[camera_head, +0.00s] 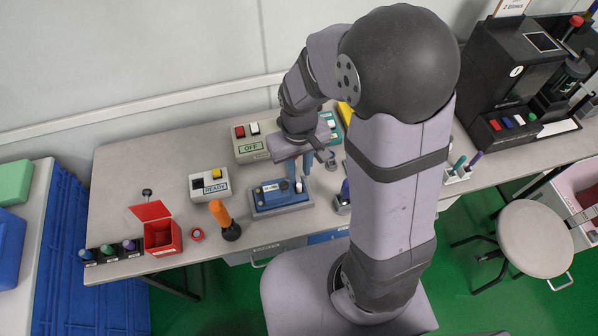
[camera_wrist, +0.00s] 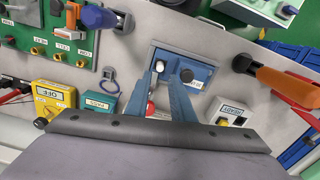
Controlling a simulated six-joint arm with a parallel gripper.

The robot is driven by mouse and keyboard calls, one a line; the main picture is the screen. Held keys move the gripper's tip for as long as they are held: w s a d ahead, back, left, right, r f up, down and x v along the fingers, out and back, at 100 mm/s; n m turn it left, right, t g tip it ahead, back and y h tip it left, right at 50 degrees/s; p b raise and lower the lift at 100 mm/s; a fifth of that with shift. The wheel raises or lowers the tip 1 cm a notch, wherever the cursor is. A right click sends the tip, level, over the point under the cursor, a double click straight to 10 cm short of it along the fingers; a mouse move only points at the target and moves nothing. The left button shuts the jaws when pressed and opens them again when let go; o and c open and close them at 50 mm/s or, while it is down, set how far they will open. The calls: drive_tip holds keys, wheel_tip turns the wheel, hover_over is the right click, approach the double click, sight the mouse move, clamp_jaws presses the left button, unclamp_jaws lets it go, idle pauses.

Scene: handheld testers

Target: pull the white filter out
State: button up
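A blue handheld tester (camera_head: 270,196) lies on the grey table below my gripper; it also shows in the wrist view (camera_wrist: 196,62). A small white round part (camera_head: 299,187), which looks like the white filter, is at the tester's right end. In the wrist view the white part (camera_wrist: 160,66) shows beside the tip of the left finger. My gripper (camera_head: 299,177) points down over that end. Its two blue fingers (camera_wrist: 166,78) stand apart, with no object seen clamped between them. Whether a fingertip touches the white part, I cannot tell.
A READY box (camera_head: 209,185), an orange-handled tool (camera_head: 220,213) and a red open box (camera_head: 160,236) stand left of the tester. An OFF box (camera_head: 252,147) is behind it. Bare table lies between the READY box and the red box.

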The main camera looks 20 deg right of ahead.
sight(299, 185)
drive_tip(key=shift+f, duration=0.15)
drive_tip(key=shift+f, duration=3.5)
clamp_jaws()
